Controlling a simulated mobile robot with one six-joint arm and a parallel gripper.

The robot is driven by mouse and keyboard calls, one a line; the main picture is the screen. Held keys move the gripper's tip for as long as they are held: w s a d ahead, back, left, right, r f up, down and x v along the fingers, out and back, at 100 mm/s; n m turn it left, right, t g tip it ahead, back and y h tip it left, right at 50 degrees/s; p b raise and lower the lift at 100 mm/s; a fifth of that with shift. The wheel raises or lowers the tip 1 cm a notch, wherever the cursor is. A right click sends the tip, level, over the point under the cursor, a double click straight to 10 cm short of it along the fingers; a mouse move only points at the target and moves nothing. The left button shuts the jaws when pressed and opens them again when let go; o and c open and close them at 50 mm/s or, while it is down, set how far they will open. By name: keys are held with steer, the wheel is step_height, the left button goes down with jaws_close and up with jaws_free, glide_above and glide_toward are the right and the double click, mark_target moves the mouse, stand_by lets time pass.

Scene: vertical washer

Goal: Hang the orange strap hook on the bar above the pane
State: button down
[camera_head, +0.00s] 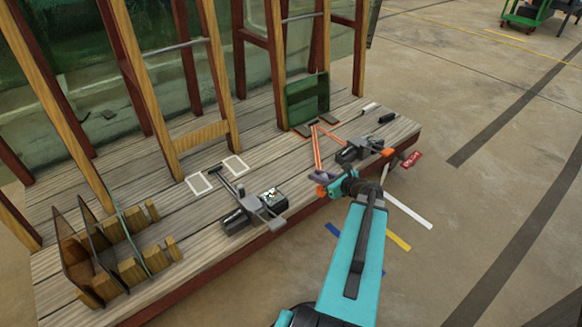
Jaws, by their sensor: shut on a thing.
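The orange strap hook (317,150) shows as thin orange strap lines running from the foot of the green pane toward my gripper. My gripper (326,183), at the end of my teal arm, is shut at the near end of the strap, low over the platform's front edge. The grip itself is small and partly hidden. The green pane (306,100) leans upright against the right wooden frame. A grey bar (302,17) crosses that frame above the pane, well above and beyond my gripper.
A wooden platform (150,209) carries the frames. Another bar (175,47) crosses the left frame. A dark clamp-like tool (255,210) lies left of my gripper, and a similar one (358,150) lies close by it. A slotted wooden rack (130,272) stands at left. Open floor lies right.

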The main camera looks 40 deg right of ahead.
steer(key=shift+s+d+f, duration=0.4)
steer(key=shift+s+d, duration=0.05)
steer(key=shift+s, duration=0.05)
steer(key=w+d+f+b, duration=0.1)
steer(key=w+d+b, duration=0.2)
steer(key=w, duration=1)
steer(key=d, duration=0.2)
steer(key=shift+w+d+f, duration=0.15)
steer(key=shift+w+d, duration=0.15)
steer(key=shift+w, duration=0.1)
steer(key=shift+w+d+f+b, duration=0.15)
steer(key=shift+w+f+b, duration=0.1)
steer(key=shift+f+b, duration=0.5)
steer(key=shift+w+d+f+b, duration=0.1)
steer(key=shift+w+f+b, duration=0.25)
steer(key=shift+f, duration=0.7)
steer(key=shift+s+f, duration=0.1)
steer(key=c, duration=1.6)
jaws_free()
